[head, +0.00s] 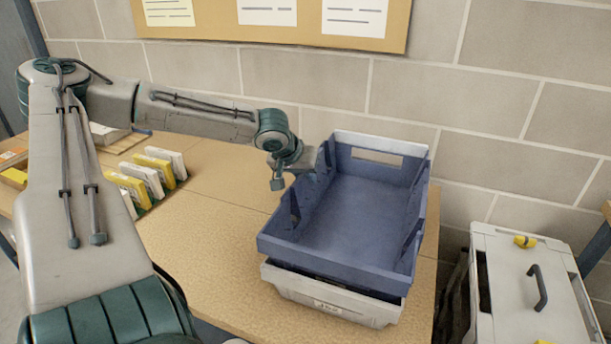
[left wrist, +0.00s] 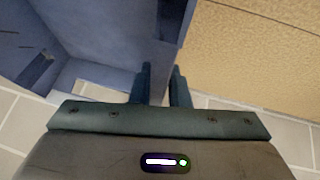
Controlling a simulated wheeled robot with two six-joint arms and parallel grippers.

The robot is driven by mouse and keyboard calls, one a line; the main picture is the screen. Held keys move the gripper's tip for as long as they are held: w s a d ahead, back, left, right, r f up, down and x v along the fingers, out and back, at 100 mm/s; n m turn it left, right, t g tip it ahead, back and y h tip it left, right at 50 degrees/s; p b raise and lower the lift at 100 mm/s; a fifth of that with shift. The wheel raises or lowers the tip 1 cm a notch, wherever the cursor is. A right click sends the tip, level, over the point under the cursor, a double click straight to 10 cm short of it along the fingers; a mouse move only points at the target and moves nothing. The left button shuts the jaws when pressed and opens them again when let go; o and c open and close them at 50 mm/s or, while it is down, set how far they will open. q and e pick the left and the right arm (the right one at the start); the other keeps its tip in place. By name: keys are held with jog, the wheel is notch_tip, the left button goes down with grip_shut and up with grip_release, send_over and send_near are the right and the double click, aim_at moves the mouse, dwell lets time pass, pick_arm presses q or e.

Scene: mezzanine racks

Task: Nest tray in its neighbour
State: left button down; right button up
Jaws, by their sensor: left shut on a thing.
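The blue tray (head: 345,225) is empty and lies directly over the pale grey tray (head: 330,303) on the wooden table. The grey tray shows only at its front wall and a strip at the back; its inside is hidden. A dark gap shows between the two at the front, with the blue tray's front above the grey rim. I cannot tell how deep it sits. My left gripper (head: 297,172) is shut on the left side wall of the blue tray. In the left wrist view this wall (left wrist: 160,55) runs between the fingers (left wrist: 160,88). My right gripper is not in view.
Yellow and white upright items (head: 150,175) stand on the table (head: 210,235) at the left. A block wall with a notice board (head: 280,25) is behind. A grey case with a black handle (head: 525,285) stands right of the table. The table's middle is clear.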

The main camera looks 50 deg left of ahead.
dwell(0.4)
pick_arm(q)
jog(key=c, duration=1.3)
grip_release()
jog(key=shift+r, duration=0.1)
jog(key=p+v, duration=0.3)
jog(key=p, duration=0.3)
jog(key=shift+r, duration=0.3)
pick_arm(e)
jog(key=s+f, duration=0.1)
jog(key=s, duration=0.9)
pick_arm(q)
jog(key=p+v, duration=0.7)
jog(key=p, duration=1.1)
jog(key=shift+s, duration=0.3)
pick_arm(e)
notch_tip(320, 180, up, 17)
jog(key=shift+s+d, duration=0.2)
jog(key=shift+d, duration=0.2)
